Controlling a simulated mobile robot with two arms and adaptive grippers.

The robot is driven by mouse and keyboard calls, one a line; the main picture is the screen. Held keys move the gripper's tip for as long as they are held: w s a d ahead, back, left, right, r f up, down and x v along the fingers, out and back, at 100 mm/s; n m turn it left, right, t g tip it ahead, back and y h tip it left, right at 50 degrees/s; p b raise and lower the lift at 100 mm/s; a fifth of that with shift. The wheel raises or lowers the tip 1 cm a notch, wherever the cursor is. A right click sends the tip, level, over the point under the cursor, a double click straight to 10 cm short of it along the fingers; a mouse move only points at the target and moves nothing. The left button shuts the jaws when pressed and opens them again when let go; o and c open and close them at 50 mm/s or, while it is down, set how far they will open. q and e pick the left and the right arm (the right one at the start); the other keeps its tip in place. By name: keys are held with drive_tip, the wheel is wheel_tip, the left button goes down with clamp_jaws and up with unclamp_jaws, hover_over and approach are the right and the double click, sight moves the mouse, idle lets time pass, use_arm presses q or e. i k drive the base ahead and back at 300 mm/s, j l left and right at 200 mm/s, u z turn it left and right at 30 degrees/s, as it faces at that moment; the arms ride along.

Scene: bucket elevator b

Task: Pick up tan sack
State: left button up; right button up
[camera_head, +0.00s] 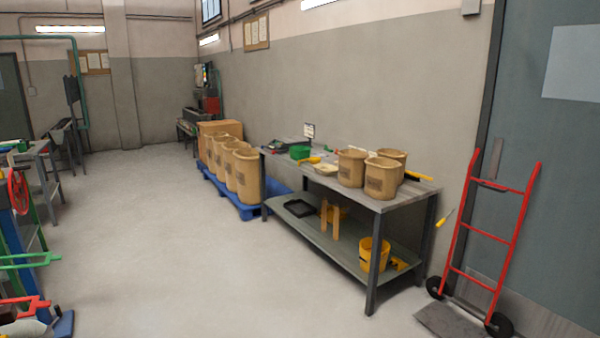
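Three tan sacks stand upright on the grey metal table (412,196): one at the front (381,181), one at the left (351,168) and one at the back right (399,157), partly hidden by the front one. Several more tan sacks (247,177) stand in a row on a blue pallet (236,208) beyond the table, against the wall. The sacks have open, rolled tops and dark printing on their sides. Neither of my grippers shows in this view, and nothing is seen touching the sacks.
A green bin (300,152) and small tools share the tabletop. A yellow bucket (374,254) sits on the lower shelf. A red hand truck (495,240) stands at the right. Machinery with a red wheel (18,191) is at the left. The middle floor is clear.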

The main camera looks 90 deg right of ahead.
sight(351, 166)
drive_tip(key=i+z, duration=0.1)
drive_tip(key=z, duration=3.1)
